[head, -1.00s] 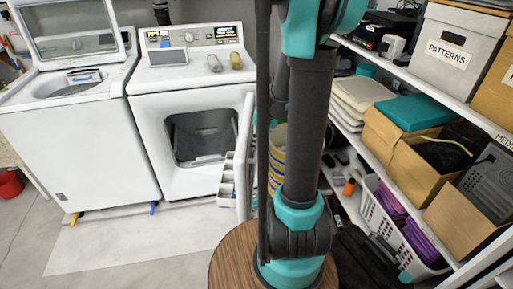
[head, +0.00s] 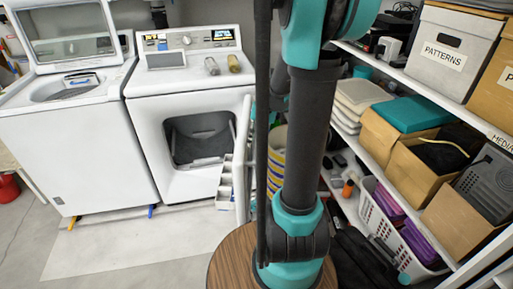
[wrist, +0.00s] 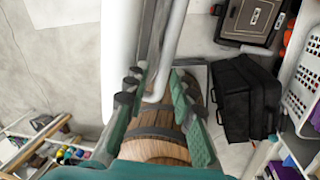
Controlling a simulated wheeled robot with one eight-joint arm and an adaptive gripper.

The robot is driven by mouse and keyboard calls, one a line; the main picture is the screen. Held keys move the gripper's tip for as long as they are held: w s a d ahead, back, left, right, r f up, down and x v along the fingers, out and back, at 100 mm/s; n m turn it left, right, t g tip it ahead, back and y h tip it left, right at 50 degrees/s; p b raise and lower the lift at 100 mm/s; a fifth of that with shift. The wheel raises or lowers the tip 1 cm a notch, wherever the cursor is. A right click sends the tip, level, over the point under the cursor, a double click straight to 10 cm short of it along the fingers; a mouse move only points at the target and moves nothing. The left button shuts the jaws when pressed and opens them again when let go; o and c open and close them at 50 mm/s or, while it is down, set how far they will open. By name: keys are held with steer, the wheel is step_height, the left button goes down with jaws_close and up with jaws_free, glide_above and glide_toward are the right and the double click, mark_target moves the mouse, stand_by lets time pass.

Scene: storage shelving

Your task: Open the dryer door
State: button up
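The dryer (head: 190,92) is the white machine on the right of the pair in the head view. Its dark front opening (head: 198,140) shows uncovered. The dryer door (head: 243,150) stands swung out to the right of the opening, seen nearly edge-on, partly behind my arm. White parts, seemingly of the door (wrist: 116,50), pass by and between the fingers; contact cannot be told.
A washer (head: 75,150) with a raised lid stands left of the dryer. Shelving (head: 385,150) with boxes and a white basket (head: 390,220) lines the right. A black bag (wrist: 245,97) lies on the floor in the wrist view. Floor before the machines is clear.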

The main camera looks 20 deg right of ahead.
step_height(320, 180, up, 6)
steer(key=shift+r, duration=0.2)
steer(key=shift+s, duration=0.1)
steer(key=shift+c, duration=0.5)
